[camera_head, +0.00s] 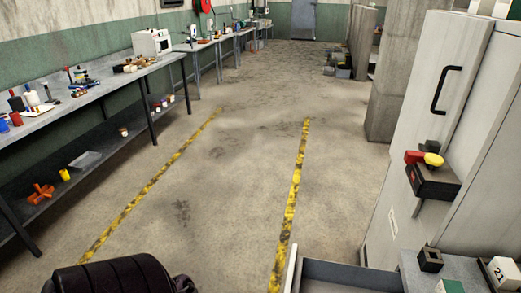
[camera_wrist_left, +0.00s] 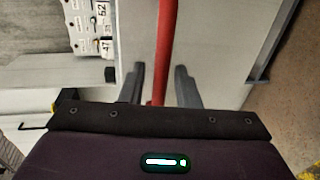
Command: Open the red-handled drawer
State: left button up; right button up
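A grey drawer (camera_head: 345,272) sticks out at the bottom of the head view, its hollow inside partly showing, so it looks at least partly open. Its red handle is hidden there. In the left wrist view a red bar (camera_wrist_left: 167,40), the handle, runs down between my two dark fingers. My left gripper (camera_wrist_left: 160,72) is open around the bar, with a visible gap on the left side; contact is unclear. In the head view only a dark part of my left arm shows at the bottom. My right gripper is out of view.
A grey cabinet (camera_head: 420,120) with a black handle stands at the right. Numbered white blocks (camera_head: 503,272) lie on the worktop beside it. A long workbench (camera_head: 85,95) lines the left wall. The floor (camera_head: 235,170) between the yellow-black lines is clear.

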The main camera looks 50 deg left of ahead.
pick_arm(q)
jog(key=b+v, duration=0.1)
jog(key=v, duration=0.6)
jog(key=shift+s+a, duration=0.2)
jog(key=shift+a, duration=0.15)
jog(key=s+d+f+m+g+y, duration=0.1)
jog(key=f+y, duration=0.1)
jog(key=f, duration=0.5)
jog(key=s+d+f+m+y, duration=0.2)
jog(key=f+y, duration=0.1)
jog(key=f, duration=0.5)
jog(key=s+d+f+m+g+y, duration=0.1)
jog(key=f+y, duration=0.1)
jog(key=f, duration=0.5)
jog(key=s+d+f+m+g+y, duration=0.5)
jog(key=s+d+f+g, duration=0.1)
jog(key=s+f, duration=0.4)
jog(key=shift+d+f+m+y, duration=0.3)
jog(key=shift+d+f, duration=0.35)
jog(key=shift+f, duration=0.15)
jog(key=shift+w, duration=0.1)
